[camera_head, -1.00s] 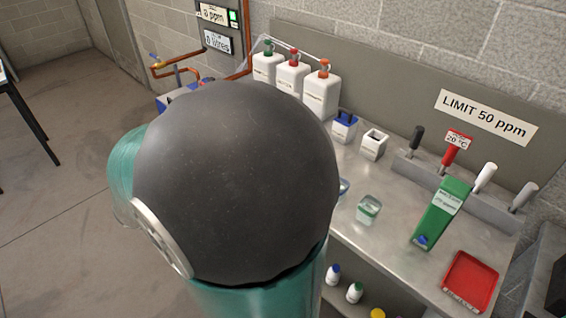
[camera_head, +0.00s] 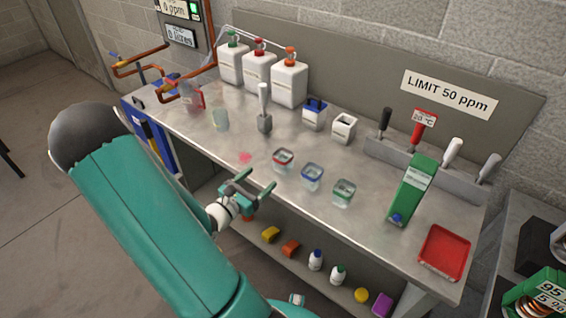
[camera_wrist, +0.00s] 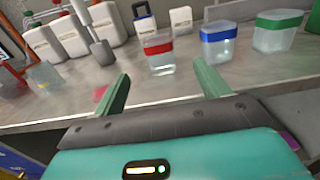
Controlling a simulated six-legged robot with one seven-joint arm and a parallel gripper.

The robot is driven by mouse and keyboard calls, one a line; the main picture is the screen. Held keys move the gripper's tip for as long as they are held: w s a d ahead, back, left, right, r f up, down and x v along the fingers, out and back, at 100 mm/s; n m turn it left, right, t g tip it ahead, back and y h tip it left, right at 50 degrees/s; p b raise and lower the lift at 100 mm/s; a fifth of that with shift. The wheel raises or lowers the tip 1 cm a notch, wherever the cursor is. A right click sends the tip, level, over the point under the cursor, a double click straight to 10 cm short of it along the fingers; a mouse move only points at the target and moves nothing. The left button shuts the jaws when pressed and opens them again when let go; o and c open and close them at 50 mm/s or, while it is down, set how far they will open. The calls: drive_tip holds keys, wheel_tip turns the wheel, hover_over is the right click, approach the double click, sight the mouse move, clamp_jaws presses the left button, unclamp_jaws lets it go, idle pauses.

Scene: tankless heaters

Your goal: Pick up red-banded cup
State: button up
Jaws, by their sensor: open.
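The red-banded cup (camera_head: 283,160) is a small clear cup with a red band near its rim. It stands upright on the metal bench, left of the blue-banded cup (camera_head: 312,176) and the green-banded cup (camera_head: 343,192). In the wrist view the red-banded cup (camera_wrist: 158,54) lies ahead, between the two fingers in the picture but beyond their tips. My gripper (camera_head: 256,186) is open and empty at the bench's front edge, apart from the cup. It also shows in the wrist view (camera_wrist: 161,84).
A metal scoop (camera_head: 264,110) stands behind the cup on the bench (camera_head: 240,182). White jugs (camera_head: 289,83) line the back. A green box (camera_head: 412,190) and red tray (camera_head: 444,252) are at right. A pink spot (camera_head: 244,157) marks the bench to the left.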

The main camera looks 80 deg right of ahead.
sight(278, 162)
drive_tip(key=x, duration=1.1)
drive_tip(key=shift+d, duration=0.1)
drive_tip(key=shift+w, duration=0.1)
drive_tip(key=c, duration=1.1)
